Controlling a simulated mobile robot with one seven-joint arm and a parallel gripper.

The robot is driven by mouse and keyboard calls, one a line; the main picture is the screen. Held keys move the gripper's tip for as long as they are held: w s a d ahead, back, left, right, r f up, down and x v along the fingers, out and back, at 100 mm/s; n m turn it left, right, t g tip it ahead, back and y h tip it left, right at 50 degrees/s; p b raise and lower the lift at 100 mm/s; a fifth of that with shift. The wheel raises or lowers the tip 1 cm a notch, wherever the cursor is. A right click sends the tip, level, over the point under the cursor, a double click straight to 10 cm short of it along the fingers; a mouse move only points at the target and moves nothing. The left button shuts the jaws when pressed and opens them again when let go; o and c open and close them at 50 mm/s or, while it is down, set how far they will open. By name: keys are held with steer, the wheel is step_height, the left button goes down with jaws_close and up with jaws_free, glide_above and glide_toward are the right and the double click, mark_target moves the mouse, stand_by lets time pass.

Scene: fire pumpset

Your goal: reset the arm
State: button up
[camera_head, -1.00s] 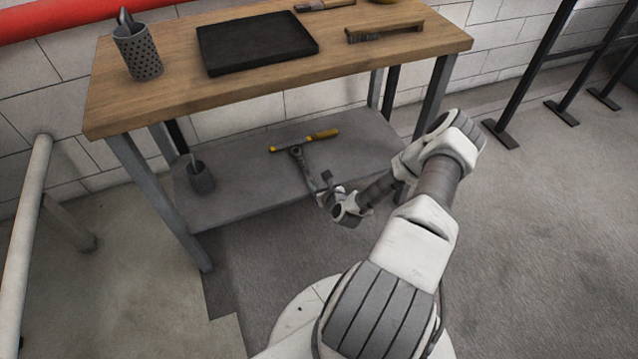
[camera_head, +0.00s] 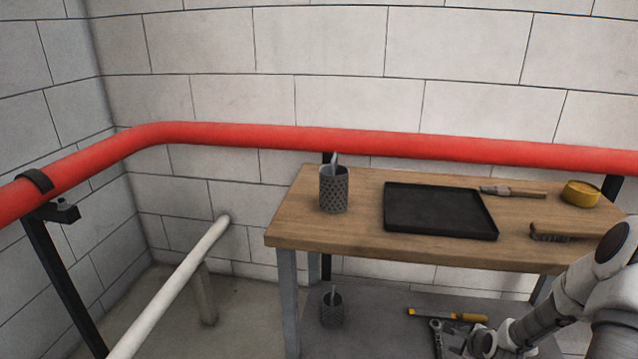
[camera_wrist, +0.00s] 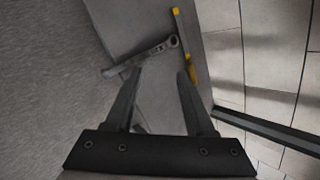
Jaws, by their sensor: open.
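My arm (camera_head: 540,325) comes in at the lower right of the head view and reaches down toward the lower shelf of the workbench. In the wrist view my gripper (camera_wrist: 158,80) is open, its two fingers apart with nothing held between them. Beyond the fingertips lie a grey wrench (camera_wrist: 140,58) and a yellow-handled tool (camera_wrist: 184,45) on the grey shelf. In the head view the yellow-handled tool (camera_head: 447,315) also shows, with the wrench (camera_head: 437,338) below it. My fingertips cannot be made out clearly in the head view.
A second cup (camera_head: 332,308) stands on the lower shelf (camera_head: 385,325). A red pipe (camera_head: 300,138) runs along the wall; a white pipe (camera_head: 170,290) is at left.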

steer(key=s+a+r+n+g+h, duration=0.15)
steer(key=r+n, duration=0.25)
steer(key=r, duration=0.4)
steer(key=s+a+r+n+g, duration=0.1)
steer(key=s+a+r+n, duration=0.25)
steer(key=r, duration=0.45)
steer(key=s+a+r+n+g, duration=0.1)
steer(key=s+a+r+n, duration=0.1)
steer(key=r+n, duration=0.45)
steer(key=s+a+r+n+t+y, duration=0.1)
steer(key=s+a+r+n+y, duration=0.1)
steer(key=s+a+r+n, duration=1.25)
steer(key=s+r+m+p, duration=0.1)
steer(key=s+r+p, duration=0.1)
steer(key=r+p, duration=1.1)
steer(key=s+r+m+p, duration=0.2)
steer(key=r+p, duration=1.2)
steer(key=shift+s+a+r, duration=0.4)
steer(key=shift+m, duration=0.25)
